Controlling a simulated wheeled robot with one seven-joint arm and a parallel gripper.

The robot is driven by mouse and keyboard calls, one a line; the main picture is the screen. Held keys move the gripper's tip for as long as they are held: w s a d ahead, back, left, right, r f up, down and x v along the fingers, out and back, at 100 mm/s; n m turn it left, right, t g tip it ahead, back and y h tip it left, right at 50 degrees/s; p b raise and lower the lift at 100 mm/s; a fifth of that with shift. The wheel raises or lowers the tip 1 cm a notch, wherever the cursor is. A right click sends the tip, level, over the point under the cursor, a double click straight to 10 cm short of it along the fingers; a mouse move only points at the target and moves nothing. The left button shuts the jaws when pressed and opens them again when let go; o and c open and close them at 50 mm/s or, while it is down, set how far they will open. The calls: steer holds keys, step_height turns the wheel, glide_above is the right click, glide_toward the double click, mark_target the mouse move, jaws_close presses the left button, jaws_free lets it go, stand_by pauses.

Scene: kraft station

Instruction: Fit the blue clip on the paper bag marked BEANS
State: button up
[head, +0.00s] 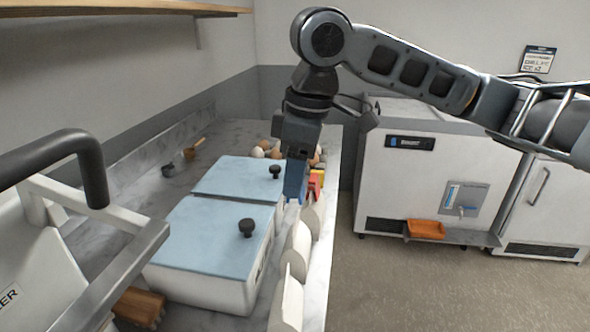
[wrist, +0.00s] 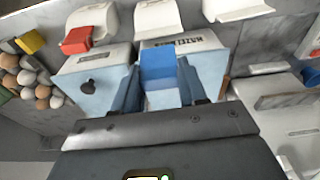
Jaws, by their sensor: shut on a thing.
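My gripper (wrist: 158,80) is shut on the blue clip (wrist: 158,66), which sticks out between its fingers. In the head view my gripper (head: 293,190) hangs above the counter's right edge, beside the row of pale paper bags. In the wrist view one bag (wrist: 97,16) carries a red clip (wrist: 76,40). A second bag (wrist: 157,18) stands ahead of the blue clip, apart from it, and a third bag (wrist: 235,8) is to the right. These two show no clip. No marking is readable on the bags, so I cannot tell which is BEANS.
Two white bins with blue lids (head: 238,180) (head: 217,236) and black knobs stand left of the bags. Eggs (wrist: 28,78) and a yellow object (wrist: 30,42) lie at the far end. A white machine (head: 40,240) fills the near left. Floor right of the counter is clear.

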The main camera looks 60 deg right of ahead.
steer(key=shift+f+b, duration=1.65)
steer(key=shift+f, duration=0.9)
steer(key=shift+f+b, duration=0.45)
steer(key=shift+f, duration=0.55)
steer(key=o, duration=1.6)
steer(key=shift+o, duration=0.2)
steer(key=shift+r, duration=0.3)
steer(key=shift+r+p, duration=0.35)
steer(key=shift+p, duration=0.25)
steer(key=shift+r+p, duration=0.9)
steer(key=shift+r, duration=0.1)
steer(key=shift+r+p, duration=2.65)
steer(key=shift+r, duration=0.25)
